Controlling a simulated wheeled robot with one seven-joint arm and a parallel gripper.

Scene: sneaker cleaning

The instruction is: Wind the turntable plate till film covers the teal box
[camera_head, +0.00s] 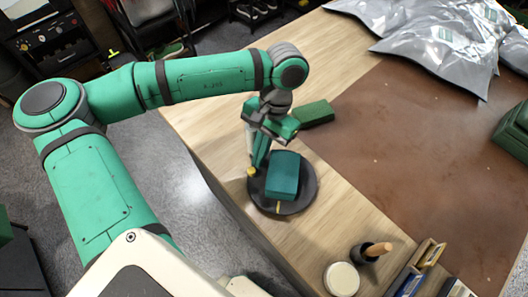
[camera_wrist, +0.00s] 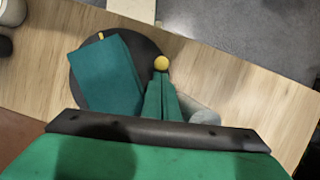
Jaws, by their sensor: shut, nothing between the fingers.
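The turntable plate (camera_head: 306,200) is a dark round disc near the table's edge, also in the wrist view (camera_wrist: 78,72). The teal box (camera_head: 283,174) lies on it and also shows in the wrist view (camera_wrist: 106,75). A yellow knob (camera_head: 251,171) stands at the plate's rim. My gripper (camera_head: 258,162) is shut and empty, pointing down; in the wrist view its fingertips (camera_wrist: 161,80) are close beside the knob (camera_wrist: 161,63). I cannot tell whether they touch. A pale cylinder (camera_wrist: 201,119), perhaps the film roll, is partly hidden behind my gripper. I see no clear film on the box.
A green block (camera_head: 315,113) lies behind the plate. A brown mat (camera_head: 420,130) covers the right, with grey bags (camera_head: 430,35) at the back. A white jar (camera_head: 341,279) and a wooden-handled brush (camera_head: 374,250) stand in front. Bare wood surrounds the plate.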

